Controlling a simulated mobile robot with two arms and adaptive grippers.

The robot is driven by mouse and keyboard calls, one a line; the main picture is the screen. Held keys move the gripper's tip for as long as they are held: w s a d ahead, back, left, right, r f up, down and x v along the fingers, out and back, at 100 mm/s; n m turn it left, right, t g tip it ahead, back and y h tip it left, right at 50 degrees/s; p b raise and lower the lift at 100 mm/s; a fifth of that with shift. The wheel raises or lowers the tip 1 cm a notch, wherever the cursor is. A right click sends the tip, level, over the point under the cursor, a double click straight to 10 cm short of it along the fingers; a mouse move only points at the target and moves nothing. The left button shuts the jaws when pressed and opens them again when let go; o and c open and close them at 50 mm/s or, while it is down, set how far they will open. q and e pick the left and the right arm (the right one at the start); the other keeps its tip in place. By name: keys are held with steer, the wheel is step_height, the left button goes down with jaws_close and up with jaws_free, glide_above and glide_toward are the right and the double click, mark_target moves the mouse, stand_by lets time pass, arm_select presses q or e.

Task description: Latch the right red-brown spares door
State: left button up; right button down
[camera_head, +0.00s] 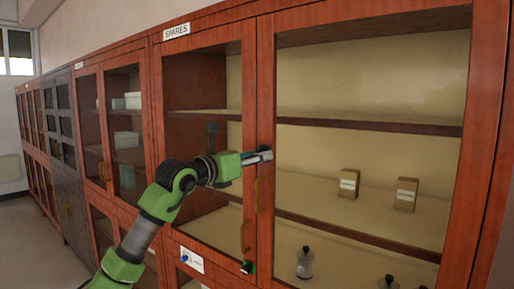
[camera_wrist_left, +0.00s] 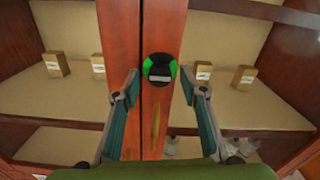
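The right red-brown spares door (camera_head: 265,90) has a glass pane and stands edge to edge with the left spares door (camera_head: 249,75); it looks closed. In the left wrist view, a round black-and-green latch knob (camera_wrist_left: 159,69) with a pale horizontal bar sits on the right door's stile (camera_wrist_left: 165,25), beside the seam. A brass handle (camera_wrist_left: 155,130) is below it. My left gripper (camera_head: 265,155) is in front of the stile and hides the knob in the head view. Its fingers (camera_wrist_left: 160,92) are spread on both sides of the knob, apparently not touching it. My right gripper is not in view.
Behind the glass, small brown boxes (camera_head: 348,183) and a bottle (camera_head: 304,262) stand on shelves. A SPARES label (camera_head: 176,32) is above the doors. A small green-and-black fitting (camera_head: 247,267) is low on the cabinet. More cabinets (camera_head: 60,140) run left; the floor (camera_head: 35,250) there is clear.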

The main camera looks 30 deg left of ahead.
arm_select(q)
steer(key=shift+w, duration=0.45)
steer(key=c, duration=1.1)
